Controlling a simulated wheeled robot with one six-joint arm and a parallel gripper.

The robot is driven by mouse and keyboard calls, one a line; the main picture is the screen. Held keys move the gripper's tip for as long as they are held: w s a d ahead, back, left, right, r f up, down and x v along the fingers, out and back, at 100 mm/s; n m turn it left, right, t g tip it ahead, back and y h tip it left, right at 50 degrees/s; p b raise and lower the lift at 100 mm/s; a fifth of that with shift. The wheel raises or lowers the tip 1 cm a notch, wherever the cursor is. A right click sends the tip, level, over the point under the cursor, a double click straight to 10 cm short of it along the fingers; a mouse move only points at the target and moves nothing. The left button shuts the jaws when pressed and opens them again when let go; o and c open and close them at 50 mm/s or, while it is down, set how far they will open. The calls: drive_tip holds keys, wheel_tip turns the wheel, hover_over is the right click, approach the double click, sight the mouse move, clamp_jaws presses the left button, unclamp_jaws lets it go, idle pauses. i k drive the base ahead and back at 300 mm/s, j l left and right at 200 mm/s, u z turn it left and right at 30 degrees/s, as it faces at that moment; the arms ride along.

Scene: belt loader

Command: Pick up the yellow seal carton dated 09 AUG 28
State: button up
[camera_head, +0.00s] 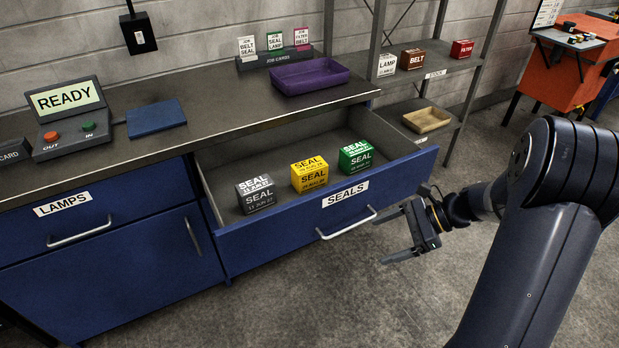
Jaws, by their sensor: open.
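A yellow seal carton (309,175) stands in the open drawer marked SEALS (293,227), between a grey seal carton (256,194) on its left and a green seal carton (356,158) on its right. The yellow carton's date is small and hard to read; its month looks more like JUN than AUG. My gripper (381,239) is outside the drawer, to the right of its front and near the handle (347,223). Its two fingers are apart with nothing between them, and they point left. It is clear of all the cartons.
The drawer's back is bare. On the worktop are a READY terminal (68,109), a blue pad (155,118), a purple tray (309,76) and a job card holder (277,60). A shelf (435,68) with several boxes and a wooden tray (427,120) stands behind right.

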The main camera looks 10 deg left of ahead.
sight(311, 174)
drive_tip(key=i+l+u, duration=0.6)
drive_tip(key=i+l, duration=0.25)
drive_tip(key=i+j+u, duration=0.1)
drive_tip(key=i, duration=0.35)
